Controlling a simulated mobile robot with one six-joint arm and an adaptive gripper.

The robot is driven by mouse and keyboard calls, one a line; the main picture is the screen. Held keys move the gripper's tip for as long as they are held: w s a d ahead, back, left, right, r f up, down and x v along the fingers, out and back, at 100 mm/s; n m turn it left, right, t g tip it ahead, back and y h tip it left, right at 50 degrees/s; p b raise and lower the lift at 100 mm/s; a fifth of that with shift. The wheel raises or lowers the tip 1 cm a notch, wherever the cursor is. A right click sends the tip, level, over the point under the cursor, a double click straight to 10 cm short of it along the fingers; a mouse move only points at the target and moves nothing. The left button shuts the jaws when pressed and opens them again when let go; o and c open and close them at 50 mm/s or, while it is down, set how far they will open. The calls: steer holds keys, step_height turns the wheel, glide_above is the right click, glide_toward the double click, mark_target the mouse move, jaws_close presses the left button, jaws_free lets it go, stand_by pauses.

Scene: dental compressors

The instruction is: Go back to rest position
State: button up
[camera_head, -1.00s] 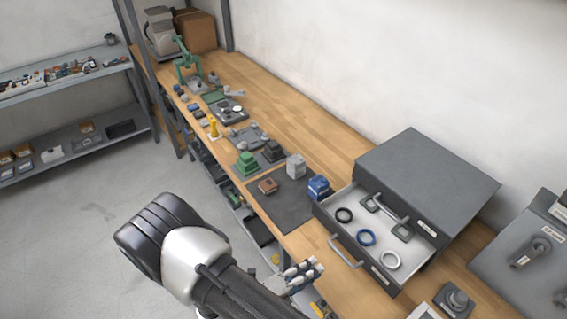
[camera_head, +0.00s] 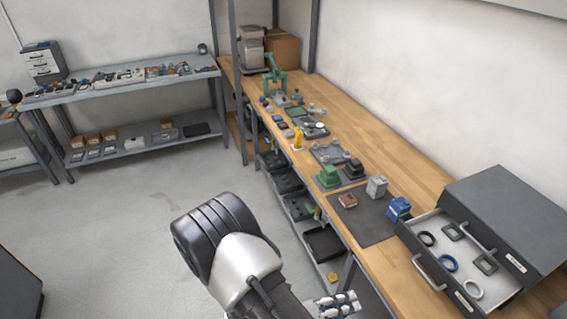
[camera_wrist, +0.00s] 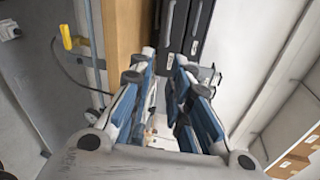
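My gripper (camera_head: 338,303) is at the bottom of the head view, at the end of my arm, beside the bench's front edge and left of the open drawer. In the wrist view my gripper (camera_wrist: 170,68) shows two blue-padded fingers apart, with nothing held between them. The rest of my arm is folded in front of the body, over the floor.
A wooden workbench (camera_head: 408,128) runs along the wall. A grey cabinet (camera_head: 510,215) on it has an open drawer (camera_head: 480,252) with rings and square gaskets, jutting over the front edge. Shelving (camera_head: 110,88) stands far left. The floor (camera_head: 120,225) at left is clear.

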steer(key=s+r+n+y+b, duration=0.4)
steer(key=r+n+y, duration=0.3)
steer(key=r+n, duration=0.4)
steer(key=s+r+n+y+b, duration=0.4)
steer(key=r+n+y, duration=0.3)
steer(key=n, duration=1.5)
step_height(320, 180, up, 4)
steer(key=shift+s+d+f+y, duration=0.1)
steer(key=shift+s+d+y, duration=0.15)
steer(key=shift+s, duration=0.45)
